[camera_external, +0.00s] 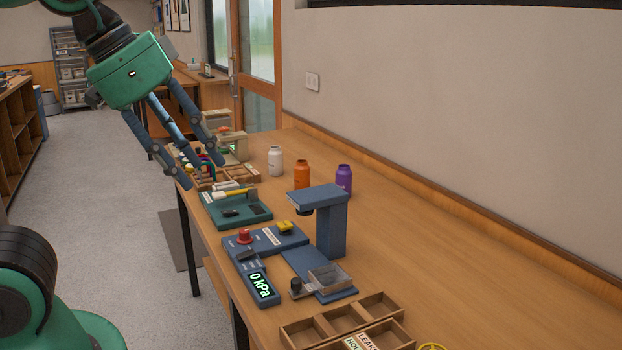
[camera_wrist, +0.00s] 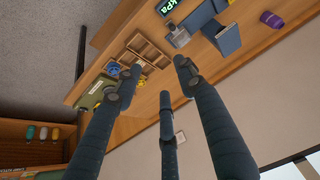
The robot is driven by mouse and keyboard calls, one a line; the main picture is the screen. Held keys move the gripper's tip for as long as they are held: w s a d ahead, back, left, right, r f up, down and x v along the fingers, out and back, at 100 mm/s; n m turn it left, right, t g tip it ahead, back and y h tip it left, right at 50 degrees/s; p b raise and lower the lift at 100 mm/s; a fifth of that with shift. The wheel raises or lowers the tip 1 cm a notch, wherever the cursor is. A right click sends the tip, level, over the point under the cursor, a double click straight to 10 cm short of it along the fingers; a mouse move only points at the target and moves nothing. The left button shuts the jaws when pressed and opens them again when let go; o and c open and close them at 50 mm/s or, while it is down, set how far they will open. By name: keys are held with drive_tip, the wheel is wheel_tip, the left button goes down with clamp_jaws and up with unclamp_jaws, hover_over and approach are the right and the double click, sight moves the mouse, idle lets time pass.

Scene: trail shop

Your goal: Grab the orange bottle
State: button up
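I cannot make out the orange bottle on the bench there; a purple bottle (camera_wrist: 271,19) shows at upper right.
The blue stand (camera_external: 331,215), a gauge reading 0 kPa (camera_external: 262,285) and a green tray (camera_external: 235,208) occupy the bench's near side. A divided wooden tray (camera_external: 310,332) is at the front. The bench (camera_external: 440,240) is clear right of the bottles, up to the wall.

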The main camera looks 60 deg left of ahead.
drive_tip(key=o, duration=0.6)
drive_tip(key=w+a+r+n+p, duration=0.15)
drive_tip(key=w+a, duration=0.25)
drive_tip(key=w, duration=0.4)
drive_tip(key=w+a+r, duration=0.3)
drive_tip(key=w+a, duration=0.1)
drive_tip(key=w, duration=0.3)
drive_tip(key=w+a+f+p, duration=0.2)
drive_tip(key=w+a, duration=1)
drive_tip(key=w, duration=0.1)
drive_tip(key=w+a+f+n, duration=0.1)
drive_tip(key=w+a+f, duration=0.2)
drive_tip(key=a+f, duration=0.3)
drive_tip(key=w+a+f+n+y+p, duration=0.1)
drive_tip(key=w+a+f, duration=0.3)
drive_tip(key=a, duration=1.1)
drive_tip(key=w+a+f+n+g+p, duration=0.1)
drive_tip(key=w+a+f, duration=0.3)
drive_tip(key=a+f, duration=0.4)
drive_tip(key=a, duration=0.3)
drive_tip(key=shift+a+y, duration=0.2)
drive_tip(key=shift+y, duration=0.2)
